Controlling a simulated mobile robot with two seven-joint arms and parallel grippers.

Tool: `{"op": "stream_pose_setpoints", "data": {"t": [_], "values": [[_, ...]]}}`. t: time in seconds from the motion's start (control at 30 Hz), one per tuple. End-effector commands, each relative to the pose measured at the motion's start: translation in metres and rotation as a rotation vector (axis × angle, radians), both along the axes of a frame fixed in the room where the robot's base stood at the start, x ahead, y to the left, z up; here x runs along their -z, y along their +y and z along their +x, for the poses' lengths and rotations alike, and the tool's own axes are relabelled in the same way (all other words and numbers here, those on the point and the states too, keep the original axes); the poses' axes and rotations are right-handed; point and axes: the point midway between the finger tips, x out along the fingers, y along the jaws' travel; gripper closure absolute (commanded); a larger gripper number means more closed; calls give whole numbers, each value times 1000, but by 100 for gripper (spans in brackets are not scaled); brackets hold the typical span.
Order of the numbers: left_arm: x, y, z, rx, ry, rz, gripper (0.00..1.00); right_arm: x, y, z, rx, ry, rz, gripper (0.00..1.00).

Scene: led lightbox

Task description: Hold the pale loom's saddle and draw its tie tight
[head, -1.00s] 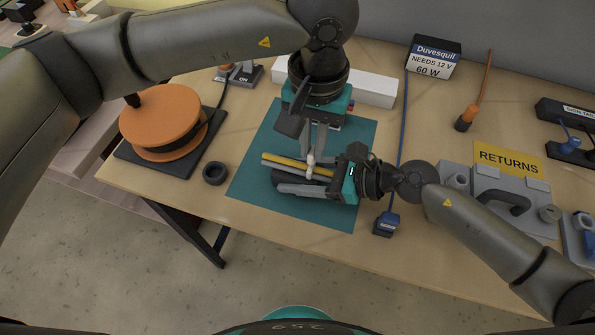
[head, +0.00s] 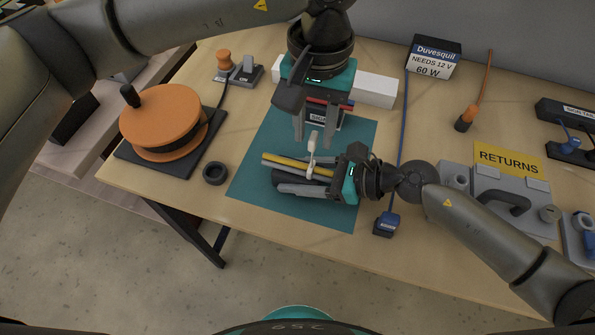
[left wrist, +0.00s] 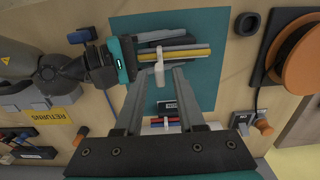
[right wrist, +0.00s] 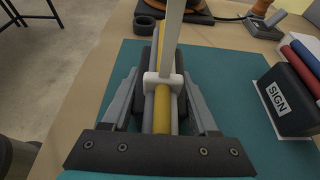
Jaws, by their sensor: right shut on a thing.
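The pale loom, a bundle of yellow and grey strands (head: 284,163), lies in a dark saddle (head: 283,177) on the teal mat (head: 255,192). My right gripper (right wrist: 162,88) is shut on the saddle, with one finger along each side. A white tie (head: 312,160) goes around the strands, its small head on top and its tail standing up; the tie also shows in the right wrist view (right wrist: 163,80). My left gripper (head: 313,143) is open and empty above the loom. Its fingers are apart, either side of the tail's upper end in the head view. The saddle's underside is hidden.
A black block marked SIGN (right wrist: 282,97) with red and blue strands stands at the mat's back. An orange spool (head: 160,115) and a black ring (head: 214,173) are left. A blue-corded plug (head: 386,223) and a grey RETURNS tray (head: 480,185) are right.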

Motion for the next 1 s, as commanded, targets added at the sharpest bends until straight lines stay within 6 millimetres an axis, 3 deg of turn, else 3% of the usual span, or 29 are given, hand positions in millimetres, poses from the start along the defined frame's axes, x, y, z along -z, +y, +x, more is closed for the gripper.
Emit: {"op": "stream_pose_setpoints", "data": {"t": [0.37,1.0], "values": [[-3,0,0,0,0,0,55,1,0,-1,-1,1,-3,100],[-47,0,0,0,-1,0,55,1,0,-1,-2,2,-3,100]]}}
